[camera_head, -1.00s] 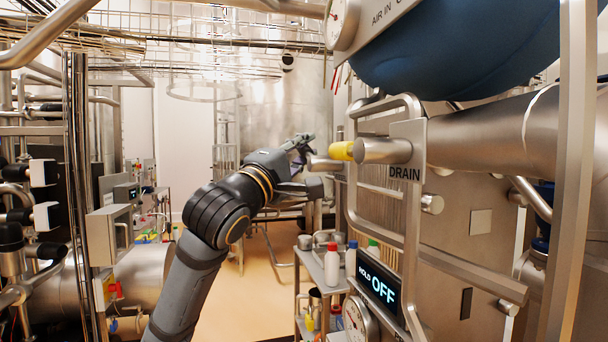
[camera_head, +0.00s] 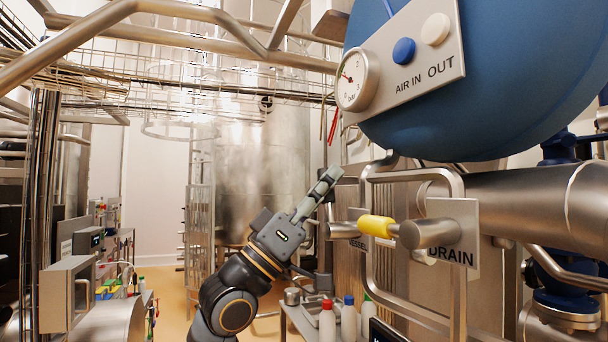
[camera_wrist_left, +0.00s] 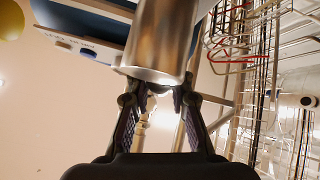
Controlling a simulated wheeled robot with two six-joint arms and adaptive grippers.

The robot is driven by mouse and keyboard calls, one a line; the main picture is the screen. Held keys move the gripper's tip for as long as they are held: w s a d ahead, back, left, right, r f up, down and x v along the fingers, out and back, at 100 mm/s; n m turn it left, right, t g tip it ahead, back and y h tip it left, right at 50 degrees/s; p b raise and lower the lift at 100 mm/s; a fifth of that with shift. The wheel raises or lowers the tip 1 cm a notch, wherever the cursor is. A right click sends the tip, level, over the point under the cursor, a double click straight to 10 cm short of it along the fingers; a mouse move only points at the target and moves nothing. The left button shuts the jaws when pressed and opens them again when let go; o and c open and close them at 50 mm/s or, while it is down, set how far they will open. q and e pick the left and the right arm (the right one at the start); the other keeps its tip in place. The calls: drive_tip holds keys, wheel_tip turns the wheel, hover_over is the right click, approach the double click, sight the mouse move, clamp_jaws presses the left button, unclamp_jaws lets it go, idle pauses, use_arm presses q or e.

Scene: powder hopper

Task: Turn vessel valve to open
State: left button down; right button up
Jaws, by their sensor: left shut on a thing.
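The vessel valve (camera_head: 343,230) shows as a short grey metal cylinder just left of the yellow grip, above the partly covered VESSEL label (camera_head: 360,242). My left gripper (camera_head: 324,212) is at this valve, one finger slanting up and right past it. In the left wrist view the steel cylinder (camera_wrist_left: 162,40) stands at the fingertips (camera_wrist_left: 160,97), and the gripper is shut on the valve. The exact contact is hidden in both views. My right gripper is not in view.
The drain valve hub (camera_head: 430,234) with its yellow grip (camera_head: 377,226) sits close on the right. A bent tube frame (camera_head: 460,275) stands around it. Above hangs a blue vessel (camera_head: 500,90) with a gauge (camera_head: 354,80). Bottles (camera_head: 327,322) stand below.

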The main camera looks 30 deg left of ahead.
sight(336, 227)
use_arm(q)
drive_tip(key=m+g+h, duration=0.2)
drive_tip(key=m+h+b, duration=0.1)
drive_tip(key=m, duration=0.1)
drive_tip(key=shift+s+d+g, duration=0.35)
drive_tip(key=shift+s+g, duration=0.05)
drive_tip(key=m+g+h+b, duration=0.2)
drive_tip(key=m, duration=0.1)
drive_tip(key=d+m+g+b, duration=0.1)
drive_tip(key=m+g, duration=0.1)
drive_tip(key=shift+s+h, duration=0.4)
drive_tip(key=shift+d+m+g+h+b, duration=0.1)
drive_tip(key=shift+m+g+h+b, duration=0.3)
drive_tip(key=shift+m+g+b, duration=0.5)
drive_tip(key=shift+f, duration=0.1)
drive_tip(key=c, duration=1.5)
unclamp_jaws()
drive_tip(key=o, duration=0.3)
drive_tip(key=shift+s+d, duration=0.25)
drive_tip(key=shift+d, duration=0.05)
drive_tip(key=shift+o, duration=0.2)
drive_tip(key=shift+r, duration=0.2)
